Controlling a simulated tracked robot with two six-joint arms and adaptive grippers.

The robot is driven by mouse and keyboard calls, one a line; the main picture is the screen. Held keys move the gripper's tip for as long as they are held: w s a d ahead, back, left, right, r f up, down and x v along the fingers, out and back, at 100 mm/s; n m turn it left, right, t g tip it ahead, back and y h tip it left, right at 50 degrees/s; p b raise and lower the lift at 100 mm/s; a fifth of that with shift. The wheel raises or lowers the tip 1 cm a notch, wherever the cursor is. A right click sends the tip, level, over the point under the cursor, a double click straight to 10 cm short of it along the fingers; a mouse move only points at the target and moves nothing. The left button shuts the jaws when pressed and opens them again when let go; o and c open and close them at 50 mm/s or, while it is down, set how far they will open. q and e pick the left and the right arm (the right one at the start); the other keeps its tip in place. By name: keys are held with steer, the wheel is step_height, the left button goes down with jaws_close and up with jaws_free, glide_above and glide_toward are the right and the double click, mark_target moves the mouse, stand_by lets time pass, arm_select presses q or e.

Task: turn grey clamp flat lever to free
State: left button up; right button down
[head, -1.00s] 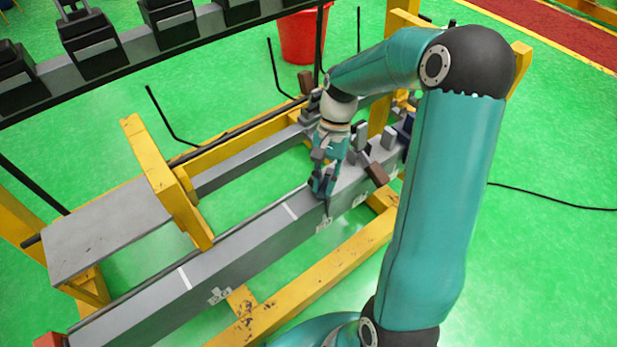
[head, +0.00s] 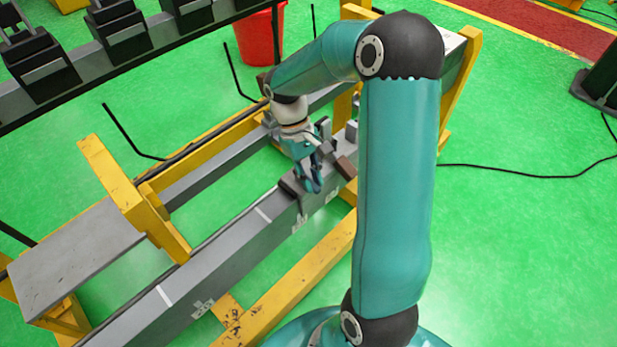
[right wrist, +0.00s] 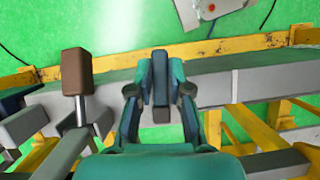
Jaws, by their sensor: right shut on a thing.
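My right gripper (head: 309,184) is low over the grey beam (head: 235,240), at the near end of the clamp parts. In the right wrist view, the gripper (right wrist: 160,75) has its two fingers close together around a narrow grey piece (right wrist: 160,88), which looks like the flat lever of the grey clamp. A dark grey flat part (head: 290,187) shows beside the fingertips in the head view. My left gripper is in neither view.
A brown-tipped lever (right wrist: 76,72) stands left of the gripper in the wrist view. Yellow frame bars (head: 300,258) run along the beam. A grey plate (head: 75,245) is at the left and a red bucket (head: 258,40) behind.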

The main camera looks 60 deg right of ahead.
steer(key=shift+d+n+h, duration=0.3)
steer(key=shift+n, duration=0.4)
steer(key=c, duration=1.1)
jaws_free()
steer(key=v, duration=1.2)
steer(key=shift+f, duration=0.1)
